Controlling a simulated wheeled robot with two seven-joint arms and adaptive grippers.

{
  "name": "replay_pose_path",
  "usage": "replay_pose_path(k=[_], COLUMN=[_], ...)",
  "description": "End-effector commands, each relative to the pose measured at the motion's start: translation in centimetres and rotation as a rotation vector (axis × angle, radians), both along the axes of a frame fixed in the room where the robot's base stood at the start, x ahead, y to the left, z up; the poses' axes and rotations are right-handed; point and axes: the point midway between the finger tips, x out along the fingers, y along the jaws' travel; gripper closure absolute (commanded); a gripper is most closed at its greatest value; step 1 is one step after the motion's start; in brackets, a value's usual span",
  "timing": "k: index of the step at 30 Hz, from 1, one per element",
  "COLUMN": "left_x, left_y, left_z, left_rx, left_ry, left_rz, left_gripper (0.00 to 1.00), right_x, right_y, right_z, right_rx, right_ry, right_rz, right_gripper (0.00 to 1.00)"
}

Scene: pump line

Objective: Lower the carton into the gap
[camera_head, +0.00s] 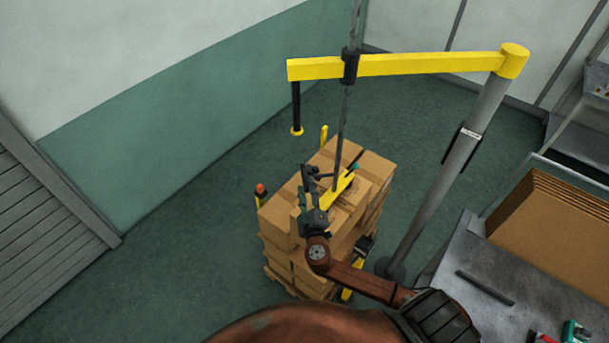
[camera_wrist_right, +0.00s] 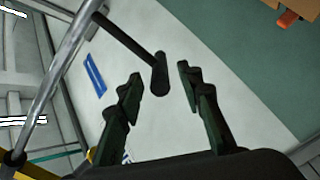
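A stack of brown cartons (camera_head: 285,207) stands on a pallet in the head view. A yellow lifting tool (camera_head: 346,184) hangs from a thin grey pole over the top layer. A carton seems to be under it, but the tool and my arm hide the contact and most of the gap. My right gripper (camera_head: 311,190) is over the stack, left of the tool. In the wrist view its two dark fingers (camera_wrist_right: 160,72) are apart, with the end of a black handle (camera_wrist_right: 160,78) between the fingertips and space on both sides. My left gripper is out of view.
A yellow crane beam (camera_head: 430,64) on a grey post (camera_head: 449,180) spans behind and right of the stack. Yellow guide posts, one with a red top (camera_head: 260,189), stand around the pallet. A grey bench (camera_head: 490,265) with flat cardboard is at right. Floor at left is clear.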

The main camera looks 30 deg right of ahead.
Motion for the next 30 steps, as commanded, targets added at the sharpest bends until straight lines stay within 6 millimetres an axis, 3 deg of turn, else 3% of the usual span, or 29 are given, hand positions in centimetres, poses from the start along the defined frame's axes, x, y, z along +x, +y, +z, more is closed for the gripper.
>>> replay_pose_path(k=[6, 12, 22, 30], left_x=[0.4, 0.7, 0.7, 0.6], left_y=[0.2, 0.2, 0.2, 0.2], left_z=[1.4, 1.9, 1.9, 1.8], left_rx=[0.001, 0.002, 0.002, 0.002], left_ry=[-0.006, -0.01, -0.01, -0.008], left_rz=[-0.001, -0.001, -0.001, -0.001], left_gripper=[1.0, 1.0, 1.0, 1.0], right_x=[3.4, 5.1, 5.4, 5.3], right_y=[-1.3, -1.9, -2.0, -2.0], right_z=[0.4, 0.2, 0.1, 0.1], right_rx=[-0.004, -0.002, 0.0, 0.0], right_ry=[-0.001, -0.001, -0.001, 0.0], right_rz=[0.002, 0.002, 0.003, 0.004], right_gripper=[0.66, 0.66, 0.67, 0.85])
